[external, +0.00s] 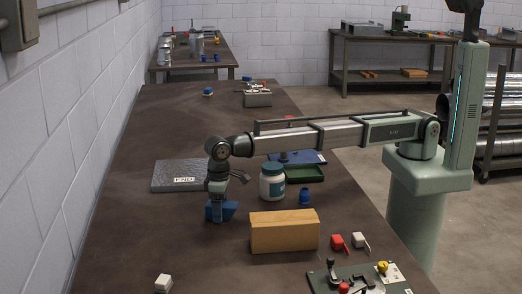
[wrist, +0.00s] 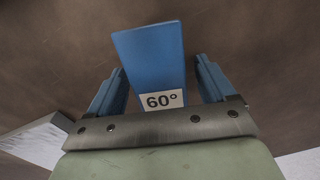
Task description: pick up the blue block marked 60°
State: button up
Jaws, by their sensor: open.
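The blue block (wrist: 148,50), with a white label reading 60°, lies between the fingers of my gripper (wrist: 159,66) in the wrist view. The fingers are blue too and stand apart, with a gap visible on each side of the block. In the external view my gripper (external: 217,202) points down at the table, left of the white jar. The blue block (external: 229,209) shows there at the fingers, partly hidden and hard to separate from them. The label does not show in that view.
A grey labelled plate (external: 178,178) lies behind my gripper. A white jar with a blue lid (external: 272,186), a small blue bottle (external: 304,196) and a wooden block (external: 284,232) stand to the right. A white cube (external: 163,283) is near the front. The table's left side is mostly clear.

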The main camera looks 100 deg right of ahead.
jog(key=shift+f, duration=0.25)
dwell(0.5)
jog(key=c, duration=1.3)
jog(key=shift+r, duration=0.15)
